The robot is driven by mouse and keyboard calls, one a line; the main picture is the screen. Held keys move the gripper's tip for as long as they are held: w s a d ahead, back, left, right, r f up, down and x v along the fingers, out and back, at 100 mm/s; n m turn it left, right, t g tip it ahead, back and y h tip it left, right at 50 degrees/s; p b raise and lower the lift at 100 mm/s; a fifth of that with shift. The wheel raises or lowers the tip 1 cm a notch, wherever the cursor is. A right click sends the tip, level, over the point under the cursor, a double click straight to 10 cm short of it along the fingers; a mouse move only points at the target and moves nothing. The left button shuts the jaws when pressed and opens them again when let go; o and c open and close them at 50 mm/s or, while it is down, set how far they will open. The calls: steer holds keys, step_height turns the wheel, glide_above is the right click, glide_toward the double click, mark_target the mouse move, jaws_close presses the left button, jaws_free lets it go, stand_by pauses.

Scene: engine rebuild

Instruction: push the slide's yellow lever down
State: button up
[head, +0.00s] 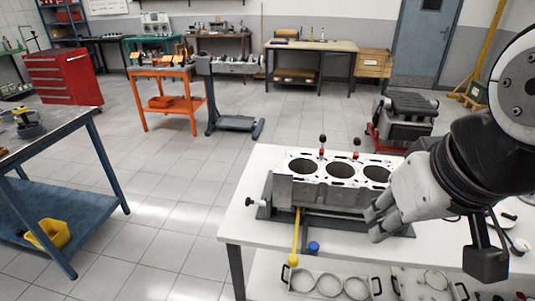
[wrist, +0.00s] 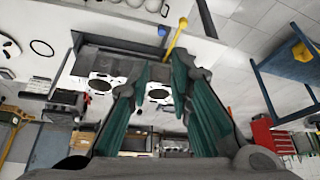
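The yellow lever (head: 295,238) hangs from the front left of the slide (head: 345,222), its knob low, near the tray beneath; it angles toward the viewer. The slide is a dark base under the grey engine block (head: 320,190). In the wrist view the lever (wrist: 177,38) appears at the top, just beyond the right fingertip. My gripper (head: 373,222) is at the front right of the block, to the right of the lever and apart from it. In the wrist view my gripper (wrist: 161,70) is open, with green pads and nothing between them.
The white table (head: 239,222) holds a blue cap (head: 313,248) right of the lever. A black-knobbed handle (head: 256,203) sticks out left of the slide. A tray with rings (head: 330,284) lies in front. Red-and-black posts (head: 322,147) stand behind the block.

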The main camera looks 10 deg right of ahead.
steer(key=shift+w+a, duration=0.1)
steer(key=shift+w, duration=0.3)
jaws_close()
steer(key=w+a+f+m+g+p, duration=0.1)
steer(key=w+a+f+g, duration=0.1)
steer(key=w+f, duration=0.5)
steer(key=w+a+f+m+g+p, duration=0.1)
steer(key=w+f+g, duration=0.15)
steer(key=w, duration=0.85)
steer(key=w+a+f+m, duration=0.1)
steer(key=w+f, duration=0.3)
steer(key=f, duration=0.5)
steer(key=shift+w+a+f+p, duration=0.15)
steer(key=shift+f+p, duration=0.05)
steer(key=shift+p, duration=0.15)
steer(key=shift+f, duration=0.1)
step_height(320, 180, down, 13)
steer(key=s+a+p, duration=0.1)
steer(key=s+p, duration=0.1)
steer(key=shift+a, duration=0.2)
